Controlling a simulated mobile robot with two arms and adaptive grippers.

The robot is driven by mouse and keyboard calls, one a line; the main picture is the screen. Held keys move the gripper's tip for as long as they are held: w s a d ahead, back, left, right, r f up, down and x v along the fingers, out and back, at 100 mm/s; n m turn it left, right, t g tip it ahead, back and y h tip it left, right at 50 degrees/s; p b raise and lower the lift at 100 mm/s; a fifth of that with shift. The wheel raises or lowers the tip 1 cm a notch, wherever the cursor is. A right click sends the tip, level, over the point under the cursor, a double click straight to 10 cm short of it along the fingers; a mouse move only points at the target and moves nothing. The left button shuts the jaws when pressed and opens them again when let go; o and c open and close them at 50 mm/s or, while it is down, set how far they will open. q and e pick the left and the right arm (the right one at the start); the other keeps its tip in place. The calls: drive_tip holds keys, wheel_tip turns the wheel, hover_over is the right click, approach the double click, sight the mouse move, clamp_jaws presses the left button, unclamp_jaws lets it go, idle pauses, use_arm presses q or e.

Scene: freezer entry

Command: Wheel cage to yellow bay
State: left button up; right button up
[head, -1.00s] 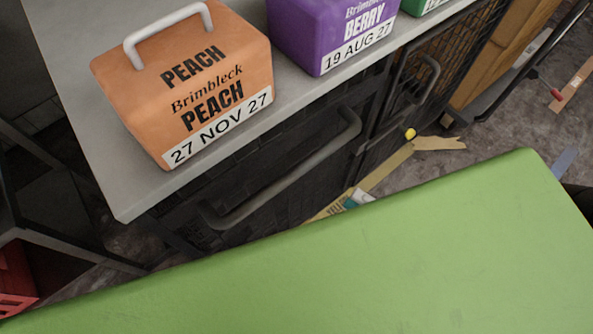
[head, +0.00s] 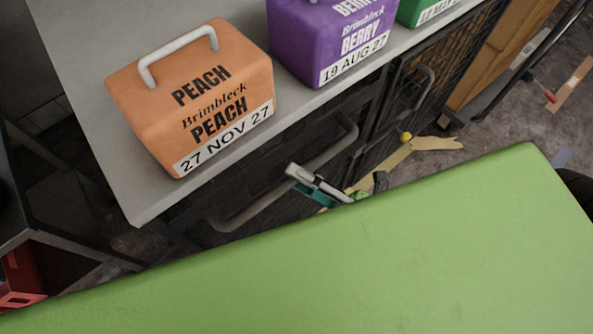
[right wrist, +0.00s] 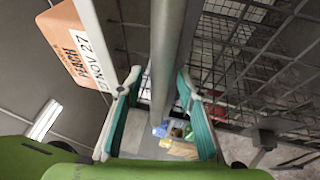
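The dark mesh cage (head: 268,173) with a grey top (head: 225,35) stands ahead of me. A long grey handle (head: 242,211) runs along its near face, and a shorter handle (head: 431,80) is farther right. My right gripper (head: 318,183) is at the long handle, partly hidden by my green body. In the right wrist view, its teal-padded fingers (right wrist: 160,112) are apart, with a grey bar (right wrist: 171,55) running between them; I cannot tell whether they touch it. Yellow tape (head: 397,157) lies on the floor beside the cage. My left gripper is not in view.
An orange peach tub (head: 150,110), a purple berry tub (head: 300,45) and a green tub (head: 418,10) stand on the top. A dark rack (head: 15,215) with a red crate (head: 20,280) is at left.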

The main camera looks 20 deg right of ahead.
drive_tip(key=shift+w+a, duration=0.2)
drive_tip(key=shift+w, duration=0.05)
